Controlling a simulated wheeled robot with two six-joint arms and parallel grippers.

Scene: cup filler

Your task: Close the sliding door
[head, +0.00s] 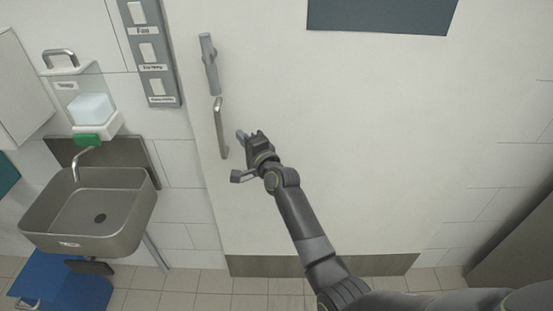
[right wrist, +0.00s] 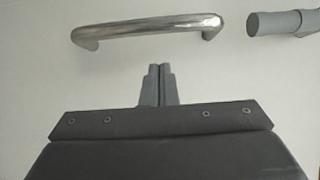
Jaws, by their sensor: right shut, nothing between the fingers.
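The sliding door (head: 330,130) is a large white panel filling the middle of the head view. A metal D-shaped handle (head: 221,128) is mounted upright near its left edge. In the right wrist view the handle (right wrist: 148,28) lies across the top, ahead of the fingertips. My right gripper (head: 241,135) is just right of the handle, near the door face. Its fingers (right wrist: 157,85) are shut together with nothing between them, and a gap shows between them and the handle. My left gripper is not in view.
A thicker grey bar (head: 209,63) sits above the handle; its end also shows in the right wrist view (right wrist: 280,22). Left are a switch panel (head: 153,50), a steel sink (head: 92,212), a soap dispenser (head: 92,108) and a blue bin (head: 62,290). The door face right of the handle is clear.

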